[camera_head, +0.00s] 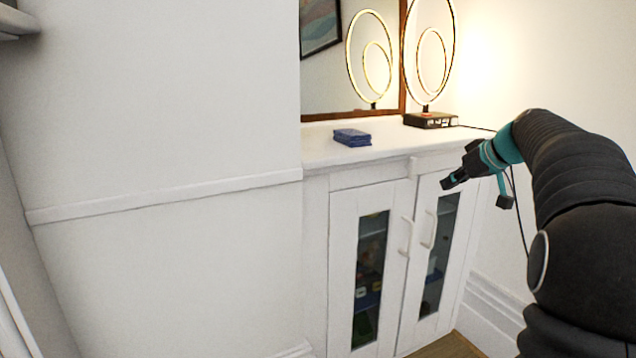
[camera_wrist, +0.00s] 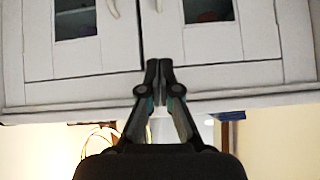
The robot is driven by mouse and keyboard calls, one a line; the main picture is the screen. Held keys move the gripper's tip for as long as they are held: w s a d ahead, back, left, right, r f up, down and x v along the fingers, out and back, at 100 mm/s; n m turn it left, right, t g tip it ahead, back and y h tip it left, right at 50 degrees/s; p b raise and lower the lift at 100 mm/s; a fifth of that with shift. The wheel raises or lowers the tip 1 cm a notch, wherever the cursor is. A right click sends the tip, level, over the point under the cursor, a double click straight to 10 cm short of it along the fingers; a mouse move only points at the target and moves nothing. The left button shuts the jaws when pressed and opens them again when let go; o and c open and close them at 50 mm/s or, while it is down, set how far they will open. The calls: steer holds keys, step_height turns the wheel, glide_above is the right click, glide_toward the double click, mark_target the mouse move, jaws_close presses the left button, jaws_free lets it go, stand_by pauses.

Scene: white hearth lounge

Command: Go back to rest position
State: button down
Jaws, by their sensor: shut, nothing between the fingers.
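My gripper (camera_head: 454,181) is at the end of my black arm, in front of the upper right door of the white cabinet (camera_head: 318,240) in the head view. It is shut and holds nothing. In the wrist view my gripper (camera_wrist: 159,66) shows with its two fingertips together, against the cabinet front (camera_wrist: 90,92), which appears upside down. In the head view the fingers look apart from the door, but the exact gap is hard to tell.
A dark blue stack (camera_head: 352,138) lies on the cabinet top. A ring lamp (camera_head: 431,120) stands behind it by a mirror (camera_head: 335,85). Both glass-paned doors look shut, with white handles (camera_head: 407,237). A white wall (camera_head: 160,120) fills the left side.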

steer(key=s+d+f+m+g+h, duration=0.1)
steer(key=s+f+m+g, duration=0.2)
steer(key=f, duration=0.5)
steer(key=s+a+f+m+h+p, duration=0.1)
steer(key=s+a+f+m, duration=0.25)
steer(key=s, duration=0.45)
steer(key=s+a+r+n+h+p, duration=0.1)
steer(key=s+a+p, duration=0.3)
steer(key=s+a, duration=0.5)
steer(key=s+a+r+n+p, duration=0.1)
steer(key=s+a+p, duration=0.3)
steer(key=s+a, duration=0.5)
steer(key=s, duration=0.8)
steer(key=shift+r+n+h, duration=0.35)
steer(key=shift+r+h, duration=0.05)
